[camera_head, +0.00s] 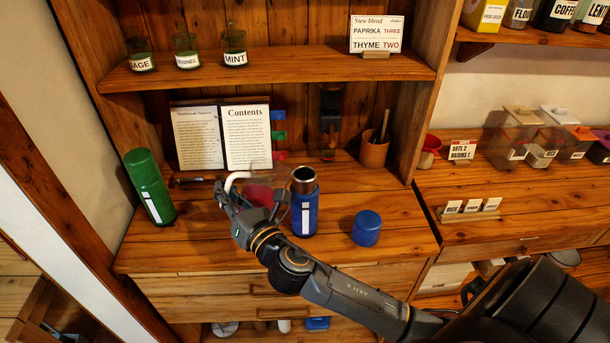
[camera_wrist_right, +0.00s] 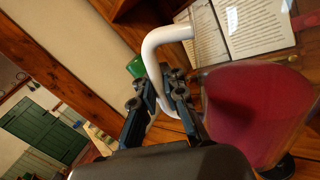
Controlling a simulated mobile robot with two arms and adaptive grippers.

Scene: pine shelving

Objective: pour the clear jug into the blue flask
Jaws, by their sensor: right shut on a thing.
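The clear jug (camera_head: 260,187) holds red liquid and has a white handle. My right gripper (camera_head: 236,192) is shut on that handle, and the jug stays just left of the blue flask (camera_head: 304,212). The flask stands upright with its mouth open and a white label on its front. In the right wrist view the jug (camera_wrist_right: 255,108) fills the right side, with the fingers (camera_wrist_right: 158,92) closed around the white handle. My arm hides part of the jug, and I cannot tell how far it is tilted. My left gripper is not in view.
A blue cap (camera_head: 366,229) sits right of the flask. A green flask (camera_head: 149,187) stands at the left. Behind are an open book (camera_head: 222,137), a brown pot (camera_head: 374,150) and a dark grinder-like object (camera_head: 329,122). A shelf with jars (camera_head: 234,46) runs above.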

